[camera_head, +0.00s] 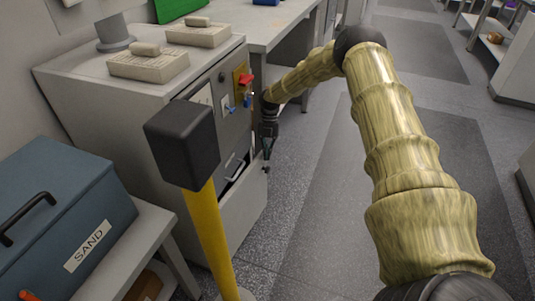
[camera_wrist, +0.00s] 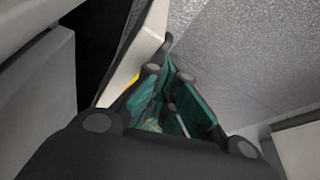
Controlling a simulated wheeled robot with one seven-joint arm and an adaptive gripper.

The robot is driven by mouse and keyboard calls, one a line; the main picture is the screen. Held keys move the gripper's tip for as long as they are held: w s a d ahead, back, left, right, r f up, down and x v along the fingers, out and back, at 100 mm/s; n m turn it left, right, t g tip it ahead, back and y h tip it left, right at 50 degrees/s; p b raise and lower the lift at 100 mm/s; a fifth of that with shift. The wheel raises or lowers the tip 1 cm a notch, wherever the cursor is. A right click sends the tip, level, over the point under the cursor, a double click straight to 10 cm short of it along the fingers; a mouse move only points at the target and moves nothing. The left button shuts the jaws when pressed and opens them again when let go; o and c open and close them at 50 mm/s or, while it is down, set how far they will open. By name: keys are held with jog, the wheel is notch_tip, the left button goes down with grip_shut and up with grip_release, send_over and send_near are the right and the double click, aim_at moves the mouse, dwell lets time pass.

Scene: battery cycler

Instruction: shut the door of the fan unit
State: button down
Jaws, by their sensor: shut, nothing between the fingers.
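The fan unit is most likely the grey cabinet (camera_head: 110,85) at left of centre in the head view; no label on it is readable. A pale panel (camera_head: 238,218) on its lower front appears to be its door, with a dark gap along its top. In the wrist view a pale panel edge (camera_wrist: 140,45), likely this door, stands out beside a dark opening. My gripper (camera_head: 267,158) is shut and empty at the cabinet's right front edge. In the wrist view its teal fingers (camera_wrist: 172,70) are close beside the panel; I cannot tell whether they touch it.
A yellow post (camera_head: 208,235) with a black head (camera_head: 182,143) stands before the cabinet and hides part of it. A blue SAND box (camera_head: 65,215) sits on a bench at left. A table (camera_head: 275,30) stands behind.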

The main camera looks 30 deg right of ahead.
jog(key=shift+s, duration=0.1)
jog(key=shift+s+d, duration=0.15)
jog(key=shift+s, duration=0.05)
notch_tip(320, 180, up, 9)
jog(key=p, duration=0.2)
jog(key=s+d+f+m+t+b, duration=0.1)
jog(key=s+d+m+t, duration=0.2)
jog(key=m, duration=0.8)
jog(key=s+d+f+m+t, duration=0.1)
jog(key=s+d+m+t, duration=0.25)
jog(key=m, duration=0.75)
jog(key=w+a+f+b, duration=0.3)
jog(key=w+f, duration=0.3)
jog(key=f, duration=0.3)
jog(key=shift+w+a+f, duration=0.2)
jog(key=shift+w+a, duration=0.05)
jog(key=shift+a, duration=0.4)
